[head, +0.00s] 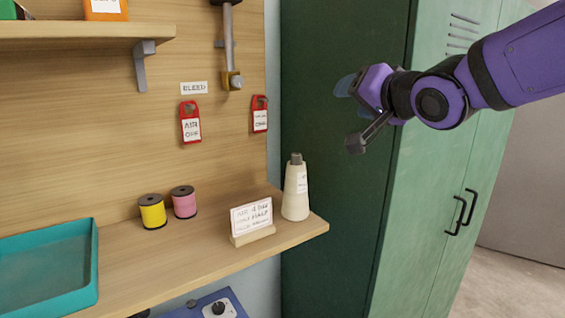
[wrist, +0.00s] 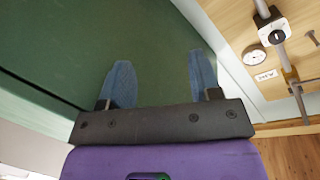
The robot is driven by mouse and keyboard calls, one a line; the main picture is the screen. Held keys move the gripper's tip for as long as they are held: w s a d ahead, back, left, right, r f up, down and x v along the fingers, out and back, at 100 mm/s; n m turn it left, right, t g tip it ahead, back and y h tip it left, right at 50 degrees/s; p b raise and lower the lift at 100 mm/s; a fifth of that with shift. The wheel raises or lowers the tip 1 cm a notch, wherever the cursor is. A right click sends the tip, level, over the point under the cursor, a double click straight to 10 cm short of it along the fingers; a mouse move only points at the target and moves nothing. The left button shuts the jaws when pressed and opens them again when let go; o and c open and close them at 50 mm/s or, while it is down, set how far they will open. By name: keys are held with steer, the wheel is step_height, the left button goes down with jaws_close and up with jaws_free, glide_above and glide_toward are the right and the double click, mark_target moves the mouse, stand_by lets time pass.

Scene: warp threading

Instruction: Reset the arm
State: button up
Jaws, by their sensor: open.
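My gripper (wrist: 162,84) shows in the wrist view with its two blue fingers spread apart and nothing between them. Behind the fingers is the dark green side of the cabinet (wrist: 150,25). In the head view my purple arm comes in from the upper right, and my gripper (head: 350,112) hangs in the air in front of the green cabinet (head: 345,215), to the right of the wooden shelf and above its level. The gripper's fingers are partly hidden by the wrist in the head view.
The wooden shelf (head: 150,268) holds a teal tray (head: 92,285), a yellow spool (head: 152,212), a pink spool (head: 184,202), a sign card (head: 252,218) and a cream cone (head: 296,190). Two red tags (head: 190,122) and a metal pipe (head: 229,45) are on the wooden back panel.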

steer(key=s+d+f+g+h, duration=0.2)
steer(key=s+d+f+h, duration=0.1)
steer(key=s+d, duration=0.3)
steer(key=s+d+f+g+h, duration=0.25)
steer(key=s+d+f, duration=0.2)
steer(key=d, duration=0.25)
steer(key=s+d+f+n+g, duration=0.1)
steer(key=s+d+f+g, duration=0.1)
steer(key=s, duration=0.4)
steer(key=s+d+f+n+g+h, duration=0.1)
steer(key=s+d+f+g, duration=0.1)
steer(key=s, duration=0.5)
steer(key=shift+f+n+g, duration=0.3)
steer(key=shift+f+g, duration=0.05)
steer(key=shift+g, duration=0.2)
